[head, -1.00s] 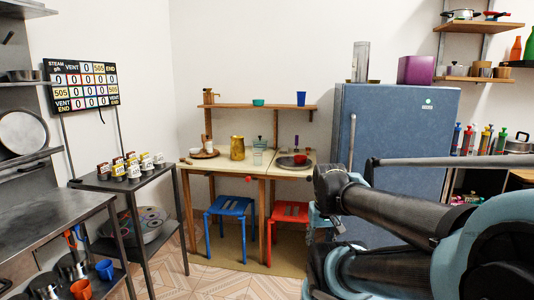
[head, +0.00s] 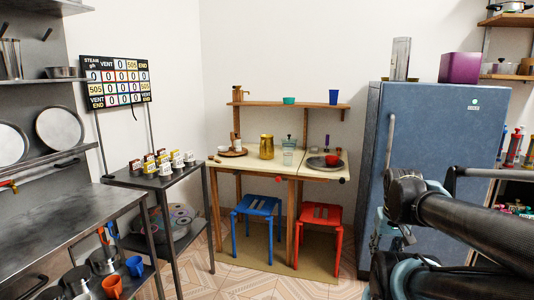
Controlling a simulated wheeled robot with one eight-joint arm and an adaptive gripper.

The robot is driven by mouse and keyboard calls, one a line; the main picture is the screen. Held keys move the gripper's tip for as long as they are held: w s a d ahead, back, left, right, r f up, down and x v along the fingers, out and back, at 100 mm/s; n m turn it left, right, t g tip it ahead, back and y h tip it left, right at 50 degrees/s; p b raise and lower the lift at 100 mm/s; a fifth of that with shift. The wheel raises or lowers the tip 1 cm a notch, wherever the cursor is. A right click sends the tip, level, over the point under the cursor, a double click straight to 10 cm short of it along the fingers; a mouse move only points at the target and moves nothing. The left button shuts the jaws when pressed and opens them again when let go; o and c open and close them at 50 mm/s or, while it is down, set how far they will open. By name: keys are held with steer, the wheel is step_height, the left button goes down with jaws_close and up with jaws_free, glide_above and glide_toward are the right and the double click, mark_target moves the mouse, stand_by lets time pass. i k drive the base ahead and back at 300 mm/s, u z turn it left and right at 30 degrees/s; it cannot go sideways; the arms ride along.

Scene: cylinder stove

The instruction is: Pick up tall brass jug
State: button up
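The tall brass jug (head: 267,147) stands upright on the small wooden table (head: 240,164) against the back wall. A glass jar stands just to its right and a round wooden board to its left. My arm (head: 450,220) reaches in from the right edge, in front of the blue fridge and well apart from the jug. A small part of what may be my gripper shows near the fridge's lower left, but its fingers cannot be made out.
A blue stool (head: 258,206) and a red stool (head: 320,215) stand under the table's front. A metal rack (head: 140,181) with small tins stands left of the table. The blue fridge (head: 432,140) stands to the right. Patterned floor (head: 260,285) lies clear in front.

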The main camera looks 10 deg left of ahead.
mark_target(266, 149)
steer(key=i, duration=1)
